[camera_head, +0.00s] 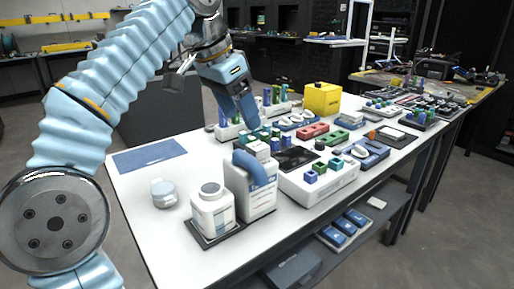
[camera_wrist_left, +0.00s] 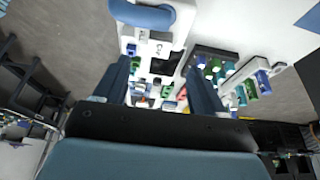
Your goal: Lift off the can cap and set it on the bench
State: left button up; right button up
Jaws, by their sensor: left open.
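A tall white can (camera_head: 256,196) with a blue curved handle (camera_head: 252,166) stands at the near edge of the bench (camera_head: 140,206). Its handle also shows at the top of the left wrist view (camera_wrist_left: 145,14). A pale block (camera_head: 258,148) shows at the can's top behind the handle; I cannot tell if it is the cap. My left gripper (camera_head: 237,114) is above the bench beyond the can, fingers pointing down. In the left wrist view its fingers (camera_wrist_left: 158,68) are apart with nothing held between them. My right gripper is not in view.
A white bottle (camera_head: 212,213) stands on a dark tray beside the can. A blue mat (camera_head: 150,157) lies at the back left. Coloured holders crowd the right, near a yellow box (camera_head: 322,98).

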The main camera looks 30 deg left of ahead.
aim_at(254, 147)
pick_arm(q)
jog(key=x, duration=0.9)
jog(key=c, duration=1.1)
jog(key=shift+r, duration=0.1)
jog(key=shift+r, duration=0.3)
notch_tip(254, 147, up, 2)
jog(key=shift+r, duration=0.2)
jog(key=s+r, duration=0.1)
jog(key=r, duration=0.1)
jog(key=s+r, duration=0.2)
jog(key=s+d+r, duration=0.1)
jog(key=s+r, duration=0.2)
jog(key=s, duration=0.2)
jog(key=s+d+r, duration=0.1)
jog(key=s, duration=0.1)
jog(key=s+r, duration=0.2)
jog(key=s, duration=0.1)
jog(key=shift+s+d, duration=0.3)
jog(key=shift+s, duration=0.1)
